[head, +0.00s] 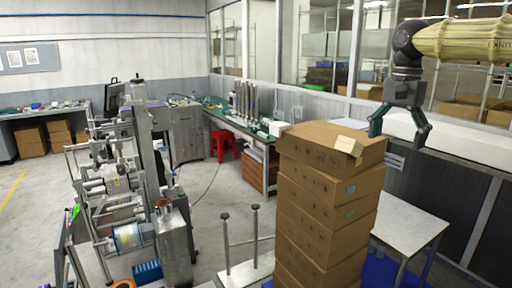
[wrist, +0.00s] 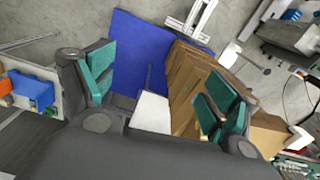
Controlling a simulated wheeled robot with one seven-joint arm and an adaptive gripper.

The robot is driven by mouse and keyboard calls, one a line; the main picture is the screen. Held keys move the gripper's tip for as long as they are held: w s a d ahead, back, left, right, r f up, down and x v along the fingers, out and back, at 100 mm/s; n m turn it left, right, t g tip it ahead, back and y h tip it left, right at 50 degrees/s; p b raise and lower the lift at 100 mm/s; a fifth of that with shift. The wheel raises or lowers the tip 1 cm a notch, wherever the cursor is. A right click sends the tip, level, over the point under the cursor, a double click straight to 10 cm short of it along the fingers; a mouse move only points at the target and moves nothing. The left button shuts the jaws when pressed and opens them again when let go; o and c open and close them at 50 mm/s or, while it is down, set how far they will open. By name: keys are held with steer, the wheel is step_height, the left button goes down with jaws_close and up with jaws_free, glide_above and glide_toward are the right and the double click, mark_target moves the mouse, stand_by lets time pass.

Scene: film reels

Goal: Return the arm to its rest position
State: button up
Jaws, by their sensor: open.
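My gripper (head: 398,132) hangs from my arm at the upper right of the head view, fingers pointing down and spread apart. It is open with nothing between its fingers. It is above and to the right of the top of a stack of cardboard boxes (head: 330,205). In the wrist view my gripper (wrist: 165,90) shows its two green-padded fingers wide apart, with the box stack (wrist: 185,80) and blue floor area (wrist: 140,45) below.
A small tan block (head: 349,146) lies on the top box. A white table (head: 408,222) stands right of the stack, and a long white surface (head: 470,145) runs along the wall. Machinery with rollers (head: 120,190) fills the left. A red stool (head: 223,144) is farther back.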

steer(key=w+d+f+t+h+b, duration=0.1)
steer(key=w+f+h, duration=0.2)
steer(key=f, duration=1.1)
steer(key=w+d+f+h+b, duration=0.15)
steer(key=f+h, duration=0.25)
steer(key=f, duration=1)
steer(key=s+a+f+n+t, duration=0.2)
steer(key=f, duration=0.9)
steer(key=s+a+f+n+t, duration=0.1)
steer(key=f+t, duration=0.1)
steer(key=f, duration=0.9)
steer(key=s+a+f+n+y+b, duration=0.1)
steer(key=s+a+f+n+y, duration=0.2)
steer(key=s+f, duration=0.65)
steer(key=s+a+f+n+y+b, duration=0.15)
steer(key=s+a+f, duration=0.25)
steer(key=s+f, duration=0.6)
steer(key=s+a+f+n+g+y, duration=0.1)
steer(key=s+a+f+g, duration=0.1)
steer(key=s, duration=0.9)
steer(key=s+a+f+n+g+y, duration=0.1)
steer(key=s+f, duration=0.4)
steer(key=s, duration=0.6)
steer(key=shift+a+f+n+g+y, duration=0.2)
steer(key=shift+a+n+g+y, duration=0.2)
steer(key=shift+g, duration=0.6)
